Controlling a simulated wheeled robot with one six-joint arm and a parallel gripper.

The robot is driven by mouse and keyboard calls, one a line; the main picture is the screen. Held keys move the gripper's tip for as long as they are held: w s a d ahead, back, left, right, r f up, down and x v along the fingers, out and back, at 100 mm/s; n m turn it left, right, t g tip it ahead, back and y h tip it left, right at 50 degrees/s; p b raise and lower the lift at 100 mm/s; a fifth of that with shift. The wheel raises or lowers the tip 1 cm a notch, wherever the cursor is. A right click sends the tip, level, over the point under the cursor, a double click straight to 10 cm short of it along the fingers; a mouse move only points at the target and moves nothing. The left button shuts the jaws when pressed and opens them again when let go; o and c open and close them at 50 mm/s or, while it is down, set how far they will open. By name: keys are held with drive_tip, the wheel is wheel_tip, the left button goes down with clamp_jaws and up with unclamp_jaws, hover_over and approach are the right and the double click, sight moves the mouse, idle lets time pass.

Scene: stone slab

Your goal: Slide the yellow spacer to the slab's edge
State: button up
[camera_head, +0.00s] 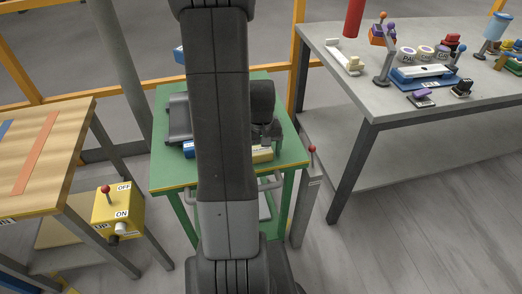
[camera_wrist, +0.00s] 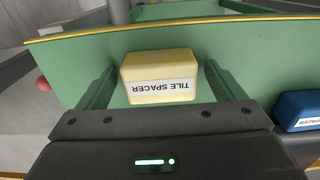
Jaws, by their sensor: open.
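The yellow spacer (camera_wrist: 160,66) is a pale yellow block with a white label reading TILE SPACER, upside down in the wrist view. It rests on a green surface. My gripper (camera_wrist: 159,71) is open, with one finger on each side of the spacer and a visible gap on both sides. In the head view, the yellow spacer (camera_head: 262,155) shows in part on the green table (camera_head: 286,150), near its front edge; my arm hides much of the tabletop. I cannot make out a separate stone slab.
A blue spacer (camera_wrist: 299,110) lies to the right in the wrist view. In the head view, a wooden-topped table (camera_head: 65,150) and a yellow switch box (camera_head: 118,210) stand left. A grey workbench (camera_head: 330,85) with several items stands right.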

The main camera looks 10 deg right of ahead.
drive_tip(key=c, duration=1.1)
drive_tip(key=shift+w+a+p, duration=0.15)
drive_tip(key=shift+w+p, duration=0.35)
drive_tip(key=shift+w, duration=3.05)
drive_tip(key=o, duration=1.1)
wheel_tip(320, 180, up, 14)
drive_tip(key=shift+p, duration=0.3)
drive_tip(key=shift+f, duration=0.1)
